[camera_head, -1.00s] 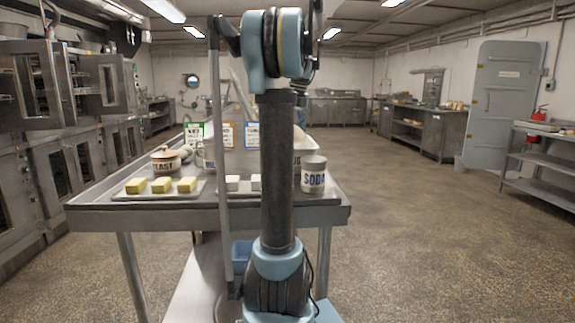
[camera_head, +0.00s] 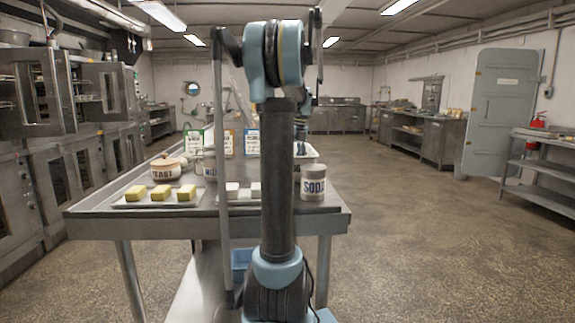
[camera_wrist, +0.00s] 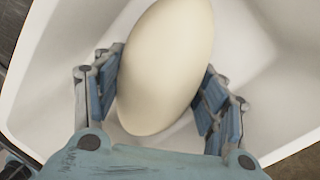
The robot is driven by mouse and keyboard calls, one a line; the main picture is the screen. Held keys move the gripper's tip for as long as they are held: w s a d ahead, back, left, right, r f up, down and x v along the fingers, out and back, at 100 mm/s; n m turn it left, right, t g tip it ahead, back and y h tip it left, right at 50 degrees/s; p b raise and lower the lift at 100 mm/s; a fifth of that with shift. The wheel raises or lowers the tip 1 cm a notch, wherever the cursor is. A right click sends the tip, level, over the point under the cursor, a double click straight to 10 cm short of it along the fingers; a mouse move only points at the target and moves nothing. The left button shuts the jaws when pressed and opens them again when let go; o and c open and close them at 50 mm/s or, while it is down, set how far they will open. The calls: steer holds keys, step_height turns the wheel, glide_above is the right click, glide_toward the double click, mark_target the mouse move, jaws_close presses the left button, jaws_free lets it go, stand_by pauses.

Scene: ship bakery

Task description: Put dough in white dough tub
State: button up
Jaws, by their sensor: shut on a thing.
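In the wrist view, my gripper (camera_wrist: 158,95) is shut on a smooth, cream-coloured oval piece of dough (camera_wrist: 165,60), with a blue pad at each side of it. Behind and around the dough is the white inside of the white dough tub (camera_wrist: 272,75). I cannot tell whether the dough touches the tub's floor. In the head view, my arm hides the dough and most of the tub; a white tub rim (camera_head: 308,150) shows just right of the arm on the table.
The steel table (camera_head: 95,208) holds a tray of yellow blocks (camera_head: 160,192), a yeast pot (camera_head: 166,168), white blocks (camera_head: 232,190), a soda jar (camera_head: 312,184) and upright cards (camera_head: 223,140). Ovens (camera_head: 60,130) line the left. The floor at right (camera_head: 430,240) is clear.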

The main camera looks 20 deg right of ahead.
steer(key=o, duration=1.5)
steer(key=shift+c, duration=0.2)
step_height(320, 180, up, 12)
steer(key=d, duration=0.2)
steer(key=shift+s, duration=0.35)
